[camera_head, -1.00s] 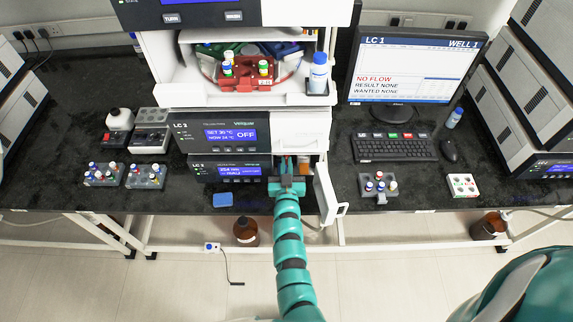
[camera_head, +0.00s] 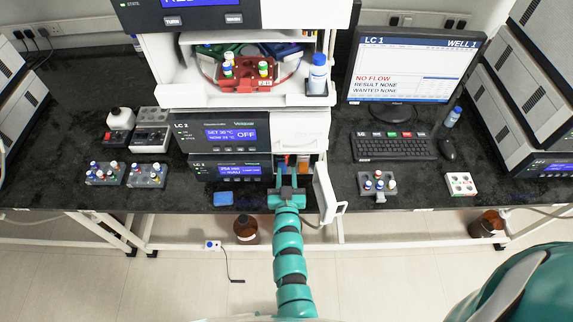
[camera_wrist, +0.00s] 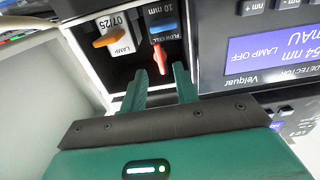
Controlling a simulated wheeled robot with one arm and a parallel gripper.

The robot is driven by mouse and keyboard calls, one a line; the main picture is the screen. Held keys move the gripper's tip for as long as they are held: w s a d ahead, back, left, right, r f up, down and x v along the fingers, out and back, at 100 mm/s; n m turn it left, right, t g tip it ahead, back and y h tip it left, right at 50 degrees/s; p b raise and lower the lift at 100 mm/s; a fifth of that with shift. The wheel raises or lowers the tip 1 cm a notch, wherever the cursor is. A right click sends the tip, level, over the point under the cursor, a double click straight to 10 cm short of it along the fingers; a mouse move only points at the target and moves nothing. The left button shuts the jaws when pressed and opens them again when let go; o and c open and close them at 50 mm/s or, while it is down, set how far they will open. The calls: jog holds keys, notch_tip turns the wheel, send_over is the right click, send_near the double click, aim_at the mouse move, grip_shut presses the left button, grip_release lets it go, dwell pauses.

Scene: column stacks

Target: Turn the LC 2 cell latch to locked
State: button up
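The red latch (camera_wrist: 160,58) is a small lever on the flow cell (camera_wrist: 161,25), which has a blue handle, inside the open detector bay. In the wrist view the lever points down the picture, towards my gripper. My gripper (camera_wrist: 159,73) is open, its two green fingertips apart and on either side of the line of the lever, just short of its tip. I cannot tell any contact. In the head view my gripper (camera_head: 288,180) is at the bay's front, below the LC 2 column oven (camera_head: 215,135); the latch is too small to read there.
A lamp unit (camera_wrist: 115,38) with an orange handle sits beside the cell. The open white bay door (camera_head: 327,194) stands close to the right of my gripper in the head view. The detector front (camera_head: 232,171) is on the left. A blue sponge-like block (camera_head: 223,198) lies on the bench.

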jog(key=s+p, duration=0.3)
jog(key=s, duration=1)
